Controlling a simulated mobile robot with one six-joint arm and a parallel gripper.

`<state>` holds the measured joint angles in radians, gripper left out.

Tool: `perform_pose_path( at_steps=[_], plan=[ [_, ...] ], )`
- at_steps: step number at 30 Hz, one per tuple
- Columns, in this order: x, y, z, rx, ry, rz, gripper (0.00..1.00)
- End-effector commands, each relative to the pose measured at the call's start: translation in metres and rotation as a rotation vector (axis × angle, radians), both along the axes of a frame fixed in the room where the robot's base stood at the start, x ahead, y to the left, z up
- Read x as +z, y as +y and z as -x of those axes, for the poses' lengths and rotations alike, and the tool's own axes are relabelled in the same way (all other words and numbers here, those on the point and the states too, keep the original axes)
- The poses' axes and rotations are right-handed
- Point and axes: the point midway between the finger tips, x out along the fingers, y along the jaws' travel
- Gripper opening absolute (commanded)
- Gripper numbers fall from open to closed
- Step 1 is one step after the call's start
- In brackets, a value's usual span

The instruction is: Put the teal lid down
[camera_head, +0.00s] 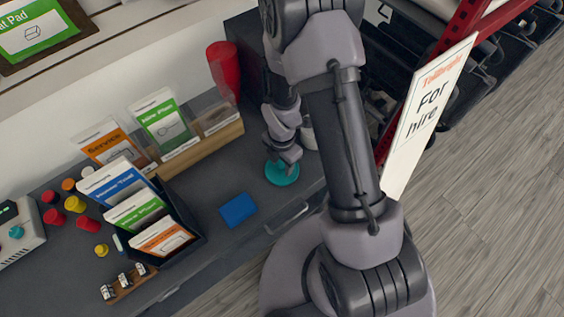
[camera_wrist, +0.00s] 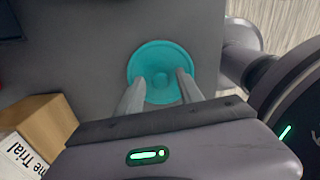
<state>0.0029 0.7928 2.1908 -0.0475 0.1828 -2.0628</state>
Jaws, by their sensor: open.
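The teal lid (camera_head: 283,173) lies on the dark grey counter (camera_head: 205,225), near its right end. It is a round disc with a small raised knob in its middle, seen from above in the wrist view (camera_wrist: 160,62). My gripper (camera_head: 288,160) is over the lid and partly covers it in the head view. In the wrist view my two fingers (camera_wrist: 158,84) are apart, one on each side of the knob, with their tips over the disc. I cannot tell whether the tips touch the lid.
A blue block (camera_head: 238,209) lies to the left. The counter between is clear.

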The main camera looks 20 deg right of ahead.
Motion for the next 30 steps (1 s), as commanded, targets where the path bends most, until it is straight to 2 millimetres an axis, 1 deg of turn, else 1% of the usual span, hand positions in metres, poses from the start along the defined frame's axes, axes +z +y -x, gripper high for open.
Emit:
perform_pose_path(
  at_steps=[2, 4, 5, 9, 12, 15, 18, 20, 22, 23, 24, 25, 26, 27, 29, 30],
  plan=[
    [0.003, 0.000, 0.000, 0.000, 0.000, 0.000, 0.43],
    [0.013, 0.000, 0.000, 0.000, -0.001, 0.000, 0.43],
    [0.021, 0.000, -0.001, 0.000, -0.002, 0.000, 0.43],
    [0.064, 0.000, -0.001, 0.001, -0.004, 0.000, 0.43],
    [0.091, 0.000, -0.001, 0.000, -0.002, 0.000, 0.43],
    [0.111, 0.000, -0.001, 0.000, -0.002, 0.000, 0.43],
    [0.122, 0.000, 0.000, -0.001, -0.001, 0.000, 0.43],
    [0.132, 0.000, -0.002, -0.036, -0.012, -0.001, 0.43],
    [0.161, 0.001, -0.005, -0.180, -0.046, -0.010, 0.43],
    [0.179, 0.002, -0.006, -0.283, -0.071, -0.019, 0.43],
    [0.209, 0.004, -0.004, -0.454, -0.105, -0.041, 0.43],
    [0.233, 0.005, -0.001, -0.602, -0.132, -0.066, 0.43],
    [0.258, 0.007, 0.005, -0.760, -0.156, -0.097, 0.43],
    [0.289, 0.010, 0.016, -0.975, -0.183, -0.150, 0.43],
    [0.331, 0.016, 0.036, -1.296, -0.205, -0.248, 0.43],
    [0.354, 0.020, 0.052, -1.499, -0.204, -0.321, 0.43]
  ],
)
